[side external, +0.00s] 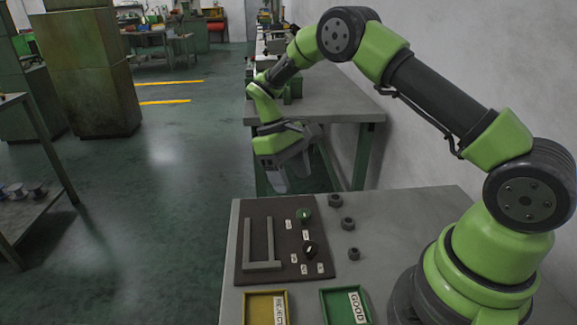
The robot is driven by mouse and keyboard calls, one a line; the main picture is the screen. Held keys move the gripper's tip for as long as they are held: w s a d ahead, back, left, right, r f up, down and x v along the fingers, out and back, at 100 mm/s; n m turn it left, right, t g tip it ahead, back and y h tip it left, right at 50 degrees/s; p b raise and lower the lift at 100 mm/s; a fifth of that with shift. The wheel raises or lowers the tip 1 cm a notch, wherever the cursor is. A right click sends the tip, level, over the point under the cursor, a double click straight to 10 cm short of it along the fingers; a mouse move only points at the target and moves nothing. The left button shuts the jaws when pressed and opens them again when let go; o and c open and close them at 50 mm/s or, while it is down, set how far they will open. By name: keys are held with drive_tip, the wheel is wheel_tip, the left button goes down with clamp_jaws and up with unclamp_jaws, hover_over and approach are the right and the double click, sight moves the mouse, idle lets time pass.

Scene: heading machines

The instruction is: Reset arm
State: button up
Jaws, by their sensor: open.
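My gripper (290,179) hangs in the air beyond the far edge of the near grey table (395,225), its fingers pointing down. It is open, and nothing shows between its fingers. A dark brown panel (285,273) lies on the table below and nearer the camera.
Dark nut-like parts (347,223) stand right of the panel. A yellow REJECT tray (247,305) and a green GOOD tray (325,305) sit at the front. A second table (340,104) stands behind, along the wall. The floor (165,190) to the left is open.

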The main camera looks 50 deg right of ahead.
drive_tip(key=shift+v, duration=1.15)
drive_tip(key=shift+r, duration=0.1)
drive_tip(key=s+a+r+m+t, duration=0.1)
drive_tip(key=s+a+r+t, duration=0.2)
drive_tip(key=r, duration=0.5)
drive_tip(key=s+a+r+m+t, duration=0.1)
drive_tip(key=s+r+t, duration=0.25)
drive_tip(key=r, duration=0.45)
drive_tip(key=s+a+r+m+t+y, duration=0.2)
drive_tip(key=s+t, duration=0.3)
drive_tip(key=s, duration=0.9)
drive_tip(key=shift+r, duration=0.6)
